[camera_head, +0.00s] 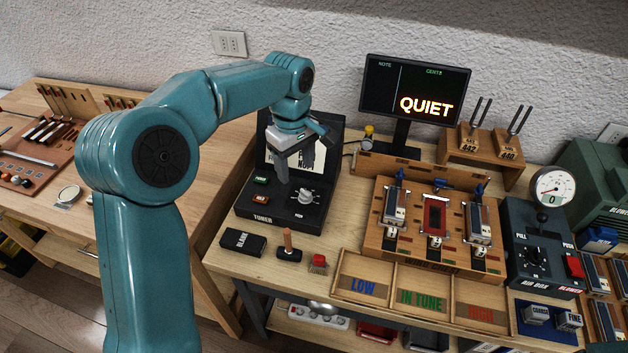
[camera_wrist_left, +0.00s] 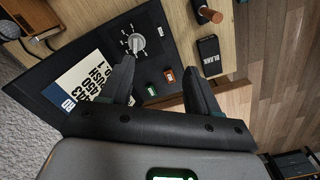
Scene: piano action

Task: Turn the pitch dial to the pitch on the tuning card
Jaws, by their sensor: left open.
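The pitch dial (camera_head: 305,197) is a light grey knob with marks around it on the black tuner (camera_head: 262,207). It also shows in the left wrist view (camera_wrist_left: 134,43). The tuning card (camera_head: 268,157) is white with black print inside the tuner's raised lid, partly hidden by my gripper. In the left wrist view the card (camera_wrist_left: 82,82) shows sideways; I cannot read all its text surely. My left gripper (camera_head: 295,168) is open and empty, above and behind the dial. In the left wrist view its fingertips (camera_wrist_left: 158,68) are apart, one near the dial. My right gripper is out of view.
Green and red-orange buttons (camera_head: 260,199) sit left of the dial. A black block (camera_head: 243,242), a wooden-handled tool (camera_head: 288,246) and a small red item (camera_head: 318,263) lie in front. A screen (camera_head: 415,91) reads "QUIET". A wooden reed rig (camera_head: 418,256) stands at right.

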